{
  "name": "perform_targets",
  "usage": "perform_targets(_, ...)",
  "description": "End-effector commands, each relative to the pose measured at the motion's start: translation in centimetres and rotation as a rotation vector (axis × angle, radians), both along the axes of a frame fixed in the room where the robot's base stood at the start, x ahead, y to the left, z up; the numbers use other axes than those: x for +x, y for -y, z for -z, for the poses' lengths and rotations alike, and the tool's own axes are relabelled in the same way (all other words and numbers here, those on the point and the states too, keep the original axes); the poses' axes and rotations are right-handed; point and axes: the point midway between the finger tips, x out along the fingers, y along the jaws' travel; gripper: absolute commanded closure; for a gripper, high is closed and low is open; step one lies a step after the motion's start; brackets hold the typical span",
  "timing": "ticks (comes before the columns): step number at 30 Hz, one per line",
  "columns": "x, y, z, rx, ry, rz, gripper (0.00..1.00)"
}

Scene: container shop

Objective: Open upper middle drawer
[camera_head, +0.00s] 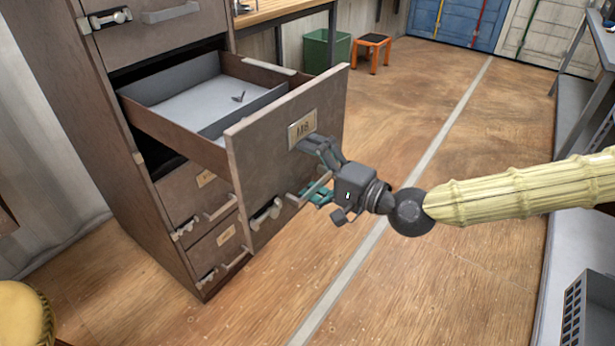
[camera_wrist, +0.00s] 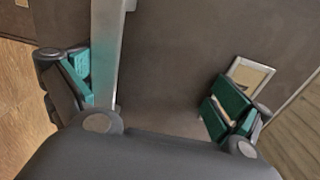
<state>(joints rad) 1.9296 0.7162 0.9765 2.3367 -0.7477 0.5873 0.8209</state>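The grey-brown drawer cabinet (camera_head: 108,130) stands at the left in the head view. One of its drawers, with front (camera_head: 265,155), is pulled well out below a closed drawer (camera_head: 158,30) and above two closed ones. A small dark item (camera_head: 238,97) lies inside it. The open drawer's front carries a label plate (camera_head: 302,128) and a bar handle (camera_head: 312,188). My gripper (camera_head: 316,168) is at this front, its fingers spread wide. In the wrist view, the handle (camera_wrist: 106,60) runs just beside the left finger, inside the open gap; contact cannot be told.
Closed lower drawers (camera_head: 193,190) with handles sit under the open one. A workbench (camera_head: 275,12), a green bin (camera_head: 325,50) and an orange stool (camera_head: 372,50) stand behind. The wooden floor (camera_head: 450,270) is clear to the right of the drawer. A grey bench stands at the right edge.

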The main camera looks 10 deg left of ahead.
Motion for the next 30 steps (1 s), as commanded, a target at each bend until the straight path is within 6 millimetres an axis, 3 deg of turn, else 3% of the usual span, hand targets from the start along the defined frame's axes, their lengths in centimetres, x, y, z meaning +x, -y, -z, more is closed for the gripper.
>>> perform_targets(1,0.4,-0.2,-3.4,0.029,0.037,0.007,0.19)
perform_targets(12,0.7,0.2,-6.6,0.033,0.037,0.017,0.18)
perform_targets(19,0.8,0.2,-6.5,0.032,0.033,0.018,0.18)
perform_targets(20,0.2,1.0,-2.0,-0.02,-0.024,0.014,0.18)
perform_targets(30,-0.5,1.9,-1.9,-0.021,-0.024,0.01,0.19)
